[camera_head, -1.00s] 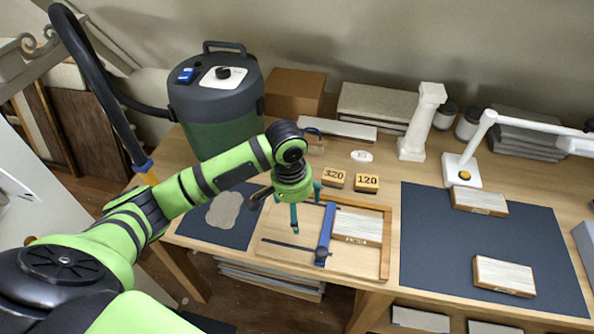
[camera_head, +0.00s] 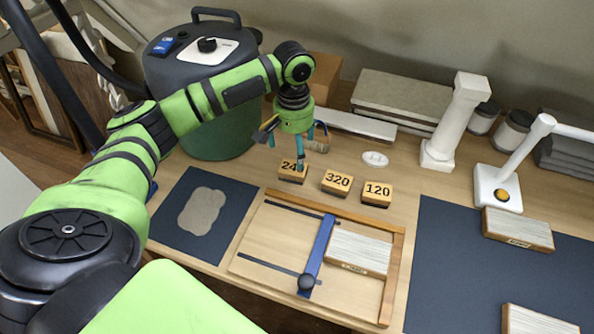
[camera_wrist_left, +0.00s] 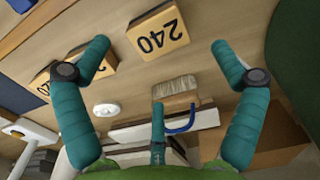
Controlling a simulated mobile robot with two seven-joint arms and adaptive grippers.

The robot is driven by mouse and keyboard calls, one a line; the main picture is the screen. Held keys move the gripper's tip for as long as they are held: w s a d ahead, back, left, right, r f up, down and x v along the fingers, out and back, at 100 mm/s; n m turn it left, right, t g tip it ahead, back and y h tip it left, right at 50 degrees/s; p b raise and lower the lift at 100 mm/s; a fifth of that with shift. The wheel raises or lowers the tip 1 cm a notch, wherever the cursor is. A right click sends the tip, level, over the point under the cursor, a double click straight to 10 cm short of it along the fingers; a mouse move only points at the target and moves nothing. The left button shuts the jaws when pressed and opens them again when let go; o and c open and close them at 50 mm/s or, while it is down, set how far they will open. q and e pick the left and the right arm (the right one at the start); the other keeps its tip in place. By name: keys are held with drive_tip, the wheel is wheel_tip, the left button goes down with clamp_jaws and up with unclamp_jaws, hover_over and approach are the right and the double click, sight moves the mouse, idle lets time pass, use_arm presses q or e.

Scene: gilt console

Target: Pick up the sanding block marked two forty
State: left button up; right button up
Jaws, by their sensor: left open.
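The sanding block marked 240 (camera_head: 292,171) sits on the wooden bench at the left end of a row of small blocks. My left gripper (camera_head: 301,160) hangs over it in the head view and covers part of its number. In the left wrist view the 240 block (camera_wrist_left: 158,32) lies between and beyond the spread fingertips (camera_wrist_left: 158,55), with nothing held. The blocks marked 320 (camera_head: 337,183) and 120 (camera_head: 377,194) stand just to its right. My right gripper does not show.
A wooden frame (camera_head: 400,262) with a blue sliding bar (camera_head: 317,250) lies in front of the blocks. A brush (camera_wrist_left: 176,88) lies close by. A green vacuum (camera_head: 207,127) stands left, a white column (camera_head: 457,120) right. A round white disc (camera_head: 375,159) lies behind the blocks.

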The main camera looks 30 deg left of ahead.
sight(293, 167)
use_arm(q)
drive_tip(key=f, duration=0.1)
drive_tip(key=f+p, duration=0.1)
drive_tip(key=f, duration=0.2)
drive_tip(key=shift+s+f, duration=0.2)
drive_tip(key=shift+s, duration=0.2)
drive_tip(key=shift+w+f, duration=0.15)
drive_tip(key=shift+f, duration=0.55)
drive_tip(key=c, duration=1.4)
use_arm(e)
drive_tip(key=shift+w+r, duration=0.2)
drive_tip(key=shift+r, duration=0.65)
